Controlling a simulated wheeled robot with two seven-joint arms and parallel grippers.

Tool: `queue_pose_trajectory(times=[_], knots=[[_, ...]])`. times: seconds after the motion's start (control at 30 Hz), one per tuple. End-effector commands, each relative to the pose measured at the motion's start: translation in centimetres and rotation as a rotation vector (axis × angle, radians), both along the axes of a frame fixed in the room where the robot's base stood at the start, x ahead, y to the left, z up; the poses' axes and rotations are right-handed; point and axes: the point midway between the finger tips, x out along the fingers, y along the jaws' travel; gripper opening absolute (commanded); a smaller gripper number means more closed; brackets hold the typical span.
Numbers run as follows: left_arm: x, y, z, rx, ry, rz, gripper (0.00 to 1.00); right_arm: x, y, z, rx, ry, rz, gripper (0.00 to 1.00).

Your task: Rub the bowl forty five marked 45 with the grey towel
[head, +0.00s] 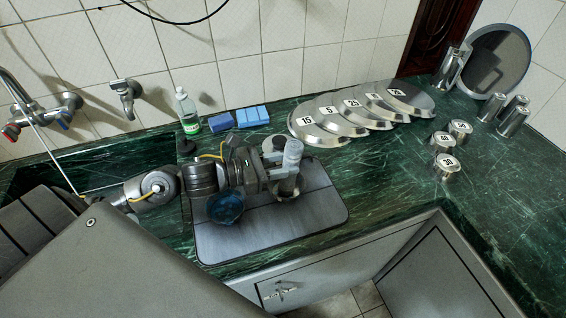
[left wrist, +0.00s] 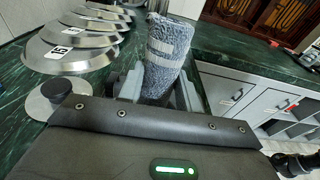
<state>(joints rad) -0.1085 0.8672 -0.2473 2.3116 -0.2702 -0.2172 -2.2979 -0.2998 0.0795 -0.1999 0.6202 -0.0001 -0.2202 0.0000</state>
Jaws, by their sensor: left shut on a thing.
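My left gripper (head: 287,165) is over the grey board and shut on the grey towel (left wrist: 168,48). In the left wrist view the towel is a rolled, fuzzy blue-grey cloth standing up between the fingers (left wrist: 160,88). In the head view the gripper mostly hides it. A metal bowl (head: 288,190) shows partly beneath the gripper on the board; no number is visible on it, and I cannot tell whether the towel touches it. Several small metal bowls, including one marked 30 (head: 447,162), stand to the right. No label reading 45 is visible. My right gripper is not in view.
The grey board (head: 310,232) lies on the green counter, with a dark blue round thing (head: 225,208) on it. A bottle (head: 187,112) and blue sponges (head: 252,116) stand near the wall. The right counter has free room.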

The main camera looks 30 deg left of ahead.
Motion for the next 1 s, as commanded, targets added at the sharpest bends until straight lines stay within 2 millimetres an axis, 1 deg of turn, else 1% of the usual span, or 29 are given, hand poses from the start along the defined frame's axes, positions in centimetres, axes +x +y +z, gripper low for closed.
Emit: queue_pose_trajectory(times=[0.37, 0.8, 1.0], knots=[[0.1, -0.1, -0.2, -0.001, -0.001, 0.0, 0.11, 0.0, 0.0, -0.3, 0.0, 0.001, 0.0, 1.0], [0.9, -0.8, -0.2, 0.0, 0.0, 0.001, 0.11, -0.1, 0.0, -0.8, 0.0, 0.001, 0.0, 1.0], [1.0, -0.4, -0.4, 0.002, -0.001, 0.001, 0.11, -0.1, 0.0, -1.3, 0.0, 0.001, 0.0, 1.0]])
